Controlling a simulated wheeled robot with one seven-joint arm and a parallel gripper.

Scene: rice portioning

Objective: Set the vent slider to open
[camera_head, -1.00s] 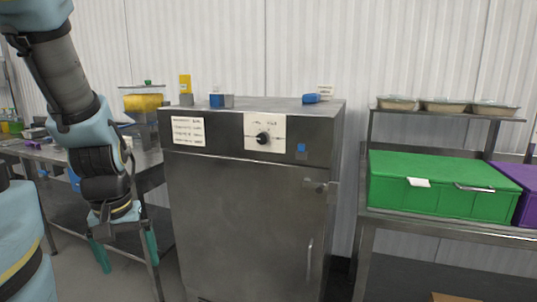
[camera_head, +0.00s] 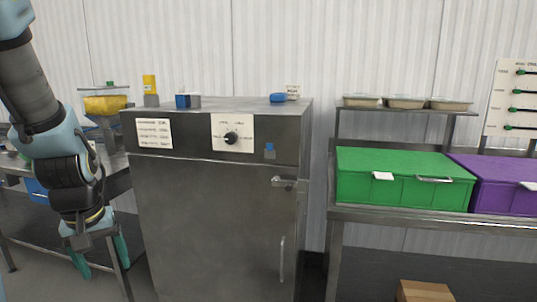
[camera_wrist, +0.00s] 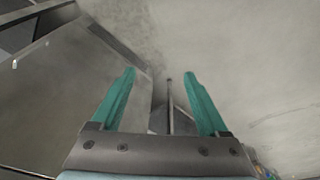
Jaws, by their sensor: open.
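A steel cabinet (camera_head: 215,215) stands in the middle of the head view. A small blue tab (camera_head: 270,151) sits on the right of its upper front panel, and I cannot tell if it is the vent slider. A black knob (camera_head: 231,138) on a white label is to its left. A white board (camera_head: 513,98) at the far right carries several green-tipped dark bars, too small to read. My gripper (camera_head: 100,258) hangs at the lower left, pointing down, left of the cabinet and apart from it. In the wrist view its teal fingers (camera_wrist: 159,74) are spread, with nothing between them.
A green bin (camera_head: 405,190) and a purple bin (camera_head: 492,187) sit on a steel table at right, under a shelf with several trays. A table (camera_head: 60,235) stands behind my arm at left.

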